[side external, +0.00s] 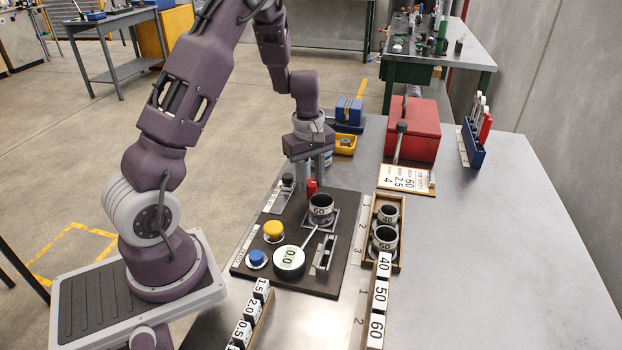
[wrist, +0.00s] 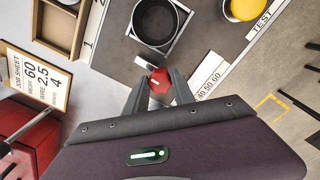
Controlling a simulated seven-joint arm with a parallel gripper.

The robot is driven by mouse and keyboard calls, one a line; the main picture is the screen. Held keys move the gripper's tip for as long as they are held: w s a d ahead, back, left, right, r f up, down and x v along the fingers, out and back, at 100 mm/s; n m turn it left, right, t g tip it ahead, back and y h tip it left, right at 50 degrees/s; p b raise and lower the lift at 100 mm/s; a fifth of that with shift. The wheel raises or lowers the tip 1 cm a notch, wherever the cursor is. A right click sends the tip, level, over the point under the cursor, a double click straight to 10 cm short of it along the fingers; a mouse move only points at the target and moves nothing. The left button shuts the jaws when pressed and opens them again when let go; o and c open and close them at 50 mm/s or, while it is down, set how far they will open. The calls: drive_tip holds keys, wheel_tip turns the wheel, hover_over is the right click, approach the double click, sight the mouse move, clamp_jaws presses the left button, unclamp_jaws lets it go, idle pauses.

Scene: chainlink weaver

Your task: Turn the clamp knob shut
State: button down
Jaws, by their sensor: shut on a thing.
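The red clamp knob (side external: 312,187) stands on the dark panel (side external: 240,262), just behind a round cup marked 60 (side external: 320,211). In the wrist view the red knob (wrist: 160,81) sits between the two fingers of my gripper (wrist: 160,88), near the dark cup (wrist: 157,22). My gripper (side external: 309,178) points straight down and is shut on the knob. In the side view the fingers partly hide the knob. How far the knob is turned cannot be told.
A wooden tray (side external: 400,233) with cups stands to the right. A job sheet (side external: 406,179) and a red box (side external: 412,128) lie behind it.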

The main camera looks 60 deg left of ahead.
sight(309, 182)
drive_tip(key=m, duration=0.5)
drive_tip(key=shift+m, duration=0.3)
drive_tip(key=m, duration=0.5)
drive_tip(key=shift+a, duration=0.1)
drive_tip(key=shift+m, duration=0.4)
drive_tip(key=c, duration=1.1)
unclamp_jaws()
drive_tip(key=shift+o, duration=0.2)
wheel_tip(309, 182, up, 7)
drive_tip(key=shift+s+a+r, duration=0.1)
drive_tip(key=shift+r, duration=0.1)
